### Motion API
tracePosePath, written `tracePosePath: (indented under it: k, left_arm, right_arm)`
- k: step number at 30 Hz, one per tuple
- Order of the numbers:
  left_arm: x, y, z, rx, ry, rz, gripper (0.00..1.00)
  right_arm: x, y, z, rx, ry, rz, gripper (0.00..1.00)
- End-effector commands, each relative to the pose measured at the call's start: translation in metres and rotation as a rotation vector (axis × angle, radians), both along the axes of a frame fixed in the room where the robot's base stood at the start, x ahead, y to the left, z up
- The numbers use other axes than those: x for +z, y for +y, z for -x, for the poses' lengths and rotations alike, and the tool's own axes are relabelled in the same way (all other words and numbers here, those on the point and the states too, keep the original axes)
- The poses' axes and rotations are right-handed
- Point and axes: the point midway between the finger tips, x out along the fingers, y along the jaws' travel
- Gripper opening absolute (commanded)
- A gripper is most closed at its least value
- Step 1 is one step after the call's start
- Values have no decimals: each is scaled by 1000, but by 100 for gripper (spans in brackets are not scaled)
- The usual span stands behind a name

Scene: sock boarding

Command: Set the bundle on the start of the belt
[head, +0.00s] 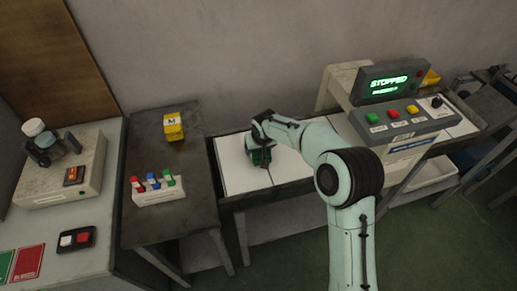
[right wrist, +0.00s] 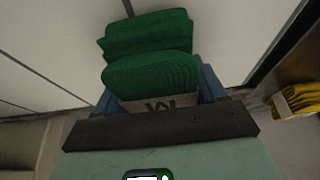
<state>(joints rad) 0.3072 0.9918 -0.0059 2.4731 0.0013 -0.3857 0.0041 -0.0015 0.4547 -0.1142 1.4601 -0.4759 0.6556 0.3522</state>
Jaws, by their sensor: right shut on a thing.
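My right gripper (head: 260,157) is at the left end of the white belt (head: 236,177). It is shut on a dark green bundle, seen in the right wrist view (right wrist: 150,75) as folded ribbed green fabric with a pale band marked M. The bundle lies between the two blue-grey fingers. In the head view the gripper hides most of the bundle (head: 261,158), which is over the belt's left end. I cannot tell whether it touches the belt. My left gripper is not in view.
A machine with a lit "STOPPED" display (head: 388,84) and coloured buttons spans the belt at the right. Left of the belt, a dark table (head: 190,205) holds a yellow bundle (head: 174,127) and a white rack (head: 159,193) of red, blue and green pieces.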

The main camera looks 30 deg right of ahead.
Motion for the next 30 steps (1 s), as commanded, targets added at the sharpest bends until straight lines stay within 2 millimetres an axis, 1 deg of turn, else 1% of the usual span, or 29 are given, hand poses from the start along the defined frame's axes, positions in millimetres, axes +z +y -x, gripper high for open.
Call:
tracePosePath:
  k: [1, 3, 10, 14, 15, 16, 17, 26, 30]
  left_arm:
    - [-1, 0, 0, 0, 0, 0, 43]
    - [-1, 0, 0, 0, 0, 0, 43]
    - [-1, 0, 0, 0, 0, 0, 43]
    - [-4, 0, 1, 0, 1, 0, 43]
    - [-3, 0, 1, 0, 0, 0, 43]
    - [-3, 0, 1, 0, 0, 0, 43]
    - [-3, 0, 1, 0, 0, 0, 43]
    - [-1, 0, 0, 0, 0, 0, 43]
    - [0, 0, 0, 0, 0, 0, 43]
  right_arm:
    - [-4, 0, 0, 0, 0, 0, 36]
    - [-7, 0, 0, 0, -1, 0, 36]
    - [-6, 0, 0, 0, -2, 0, 36]
    - [-10, 0, 0, 0, -1, -1, 36]
    - [-10, 0, 0, 0, -1, -1, 83]
    - [-10, 0, 0, 0, -1, 0, 93]
    - [-9, 0, 0, 0, -1, 0, 96]
    - [-8, 0, 0, 0, -1, -1, 96]
    - [6, 1, 3, 1, -5, -1, 96]
